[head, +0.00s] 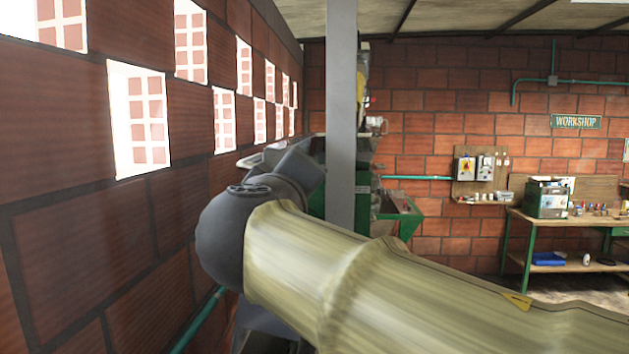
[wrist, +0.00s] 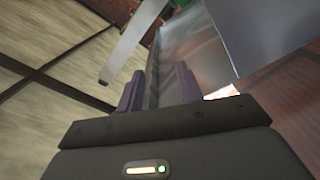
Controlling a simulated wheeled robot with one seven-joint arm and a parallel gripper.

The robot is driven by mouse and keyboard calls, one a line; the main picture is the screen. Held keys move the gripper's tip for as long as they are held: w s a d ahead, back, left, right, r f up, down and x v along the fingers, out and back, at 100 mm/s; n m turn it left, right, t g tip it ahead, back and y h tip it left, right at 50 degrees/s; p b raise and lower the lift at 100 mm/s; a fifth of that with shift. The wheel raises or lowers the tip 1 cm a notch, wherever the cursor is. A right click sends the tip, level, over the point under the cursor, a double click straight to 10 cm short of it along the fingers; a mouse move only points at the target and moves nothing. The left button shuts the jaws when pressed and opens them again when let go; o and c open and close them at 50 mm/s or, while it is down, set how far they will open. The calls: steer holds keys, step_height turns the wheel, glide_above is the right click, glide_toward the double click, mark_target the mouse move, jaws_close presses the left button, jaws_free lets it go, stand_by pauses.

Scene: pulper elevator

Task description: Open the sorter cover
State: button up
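My gripper (wrist: 160,88) shows in the wrist view with its two dark purple fingers spread apart. The gap between them looks empty. A grey metal surface (wrist: 190,45) lies beyond the fingers, and I cannot tell whether it is the sorter cover or whether a finger touches it. In the head view a green machine (head: 397,207) with a tray-like part stands behind a grey post. Much of it is hidden by the post and my arm. I cannot make out the sorter cover for certain. My gripper's fingers cannot be made out in the head view.
The grey post (head: 341,120) stands close beyond my arm. A brick wall (head: 110,240) with lattice openings runs close along the left. Some floor shows around the workbench.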

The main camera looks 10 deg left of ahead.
steer(key=s+d+b, duration=0.1)
steer(key=s+b, duration=0.3)
steer(key=s, duration=0.9)
steer(key=shift+s, duration=0.3)
stand_by(1.0)
steer(key=shift+f+b, duration=0.15)
steer(key=shift+b, duration=0.4)
